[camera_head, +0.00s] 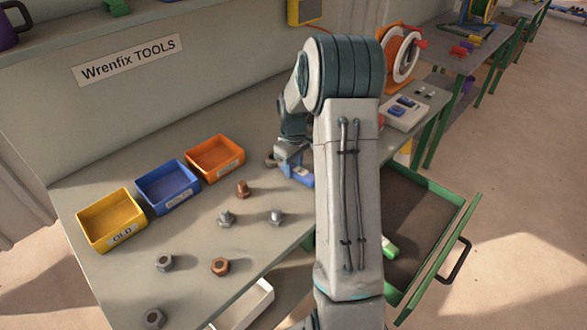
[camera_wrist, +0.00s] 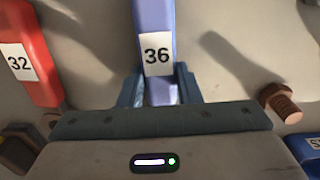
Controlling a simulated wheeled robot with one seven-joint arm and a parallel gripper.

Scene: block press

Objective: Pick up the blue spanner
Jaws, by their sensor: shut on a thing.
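The blue spanner (camera_wrist: 154,18) carries a white label reading 36 and runs up out of the top of the wrist view. My gripper (camera_wrist: 160,86) is shut on it, one dark finger on each side of the handle just below the label. In the head view my gripper (camera_head: 288,152) is over the bench, partly behind my arm. A short piece of the blue spanner (camera_head: 304,179) shows beside the arm; the rest is hidden. I cannot tell whether the spanner touches the bench.
A red spanner (camera_wrist: 30,55) labelled 32 lies left of my gripper, a copper bolt (camera_wrist: 281,102) to its right. Yellow (camera_head: 111,218), blue (camera_head: 167,186) and orange (camera_head: 215,157) bins stand left, with several loose bolts in front. A green drawer (camera_head: 432,262) is open at right.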

